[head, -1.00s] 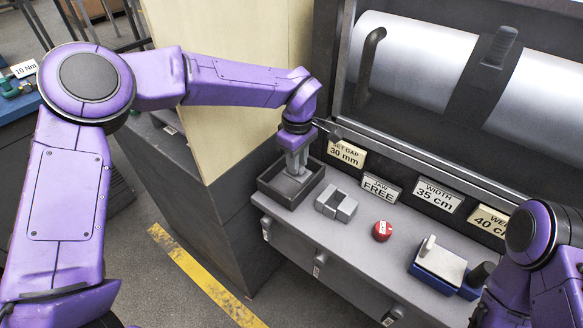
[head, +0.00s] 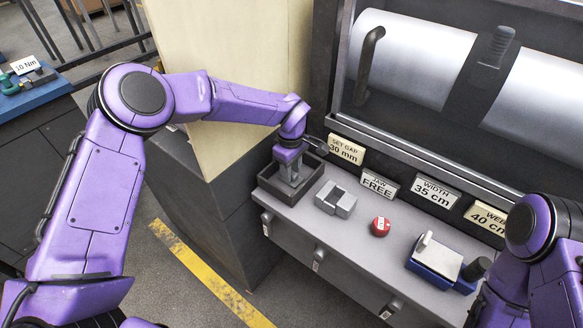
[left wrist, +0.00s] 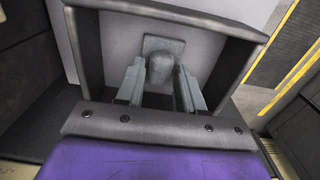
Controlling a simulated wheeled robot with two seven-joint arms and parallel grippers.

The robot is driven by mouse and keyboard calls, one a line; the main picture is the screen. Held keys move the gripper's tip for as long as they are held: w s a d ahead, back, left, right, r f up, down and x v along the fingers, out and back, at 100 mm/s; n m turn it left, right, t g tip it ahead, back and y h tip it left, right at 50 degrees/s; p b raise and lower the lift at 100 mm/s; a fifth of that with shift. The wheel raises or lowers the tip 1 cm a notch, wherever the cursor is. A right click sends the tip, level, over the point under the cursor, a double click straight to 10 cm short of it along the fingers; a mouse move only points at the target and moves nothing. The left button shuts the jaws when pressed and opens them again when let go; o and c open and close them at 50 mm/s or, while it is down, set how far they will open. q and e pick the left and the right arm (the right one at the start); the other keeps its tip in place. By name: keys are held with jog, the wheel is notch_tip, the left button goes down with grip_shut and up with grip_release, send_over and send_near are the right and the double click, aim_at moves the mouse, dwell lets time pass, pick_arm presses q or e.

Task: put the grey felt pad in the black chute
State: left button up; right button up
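A grey square piece with a rounded knob (left wrist: 160,68), which looks like the felt pad, lies inside a black open-topped box (head: 274,192) at the left end of the grey shelf. The box, which looks like the chute, also shows in the left wrist view (left wrist: 88,48). My left gripper (head: 290,177) points down into the box. In the left wrist view its two fingers (left wrist: 161,82) stand on either side of the knob, with a small gap showing at each side. My right arm is at the lower right; its gripper is out of view.
A grey slotted block (head: 336,199) stands right of the box. Further right are a red round knob (head: 380,227) and a blue-based block (head: 436,260). Label plates (head: 379,185) line the back, below a machine window. A pale board (head: 220,80) rises behind my left arm.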

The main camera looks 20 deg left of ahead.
pick_arm(q)
jog(key=shift+o, duration=0.6)
jog(key=shift+w+r, duration=0.1)
jog(key=shift+r, duration=0.4)
notch_tip(320, 180, up, 11)
jog(key=shift+r+b, duration=0.2)
jog(key=shift+b, duration=0.25)
